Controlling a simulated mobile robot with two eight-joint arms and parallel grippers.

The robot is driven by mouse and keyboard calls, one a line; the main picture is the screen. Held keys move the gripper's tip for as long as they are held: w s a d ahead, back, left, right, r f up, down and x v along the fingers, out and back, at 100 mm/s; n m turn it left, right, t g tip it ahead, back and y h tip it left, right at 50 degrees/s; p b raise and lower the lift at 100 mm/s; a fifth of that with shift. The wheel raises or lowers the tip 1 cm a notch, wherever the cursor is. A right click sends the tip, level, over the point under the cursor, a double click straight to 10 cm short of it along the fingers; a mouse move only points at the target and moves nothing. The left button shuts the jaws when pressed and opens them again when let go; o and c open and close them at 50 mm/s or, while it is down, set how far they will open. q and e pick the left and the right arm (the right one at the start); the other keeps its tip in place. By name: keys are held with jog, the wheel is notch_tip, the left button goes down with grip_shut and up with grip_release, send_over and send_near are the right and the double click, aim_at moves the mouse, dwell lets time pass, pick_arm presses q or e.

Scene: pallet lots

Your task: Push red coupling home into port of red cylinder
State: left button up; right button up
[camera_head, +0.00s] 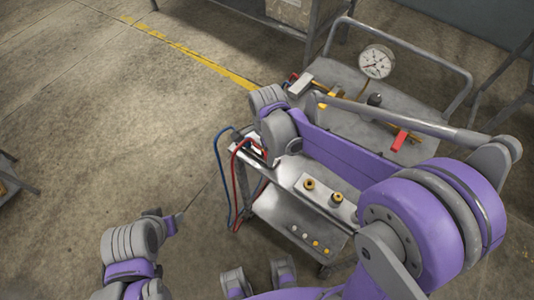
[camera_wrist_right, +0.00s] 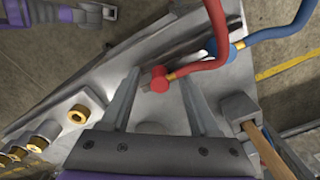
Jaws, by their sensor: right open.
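The red coupling (camera_wrist_right: 160,80) is on the end of a red hose (camera_wrist_right: 217,30) and lies over the grey cart top in the right wrist view. My right gripper (camera_wrist_right: 158,78) is open, with the coupling between its fingertips in the picture and a gap on each side. I cannot tell its height above the coupling. In the head view the red hose (camera_head: 235,175) loops at the cart's left edge, and my right wrist partly hides the gripper. Brass ports (camera_wrist_right: 78,115) stand on a pale block at left. No red cylinder is clearly identifiable.
A blue coupling (camera_wrist_right: 235,48) on a blue hose (camera_head: 219,165) lies beside the red one. A wooden-handled hammer-like tool (camera_wrist_right: 250,120) is right of the gripper. The cart also carries a gauge (camera_head: 376,62) and red lever (camera_head: 400,139).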

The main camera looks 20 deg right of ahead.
jog(key=shift+c, duration=0.2)
grip_shut()
dwell(0.4)
notch_tip(320, 180, up, 10)
jog(key=shift+r+p, duration=0.1)
jog(key=shift+p, duration=0.3)
dwell(0.3)
